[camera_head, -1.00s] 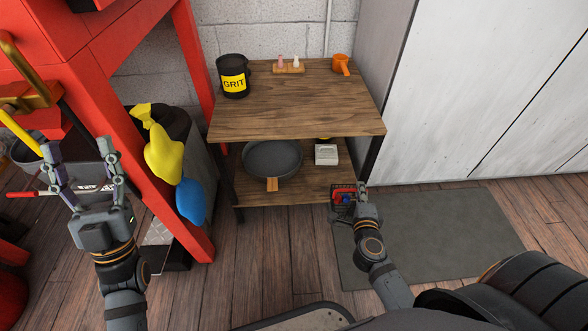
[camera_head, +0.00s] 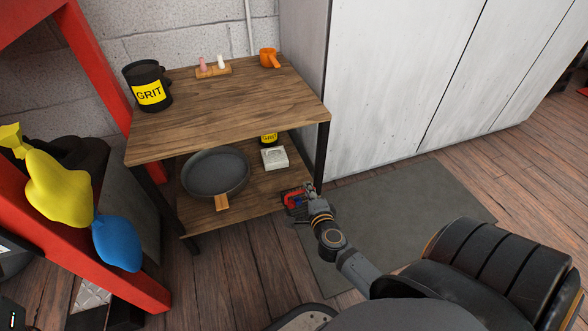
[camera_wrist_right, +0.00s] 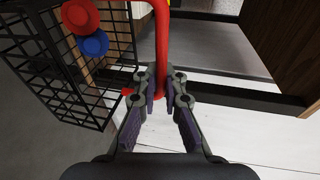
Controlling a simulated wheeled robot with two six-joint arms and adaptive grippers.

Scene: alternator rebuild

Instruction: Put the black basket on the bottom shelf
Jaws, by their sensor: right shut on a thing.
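The black wire basket (camera_head: 291,201) hangs from my right gripper at the front right corner of the wooden bottom shelf (camera_head: 262,196). In the right wrist view the basket (camera_wrist_right: 112,88) fills the upper left, with red and blue round items inside. My right gripper (camera_head: 312,199) is shut on its red handle, which shows between the fingers (camera_wrist_right: 157,88) in the wrist view. The basket overlaps the shelf's front edge in the head view; I cannot tell whether it touches the board. My left gripper is out of view.
A dark front leg (camera_head: 321,155) stands beside the basket. A grey mat (camera_head: 400,215) lies to the right.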

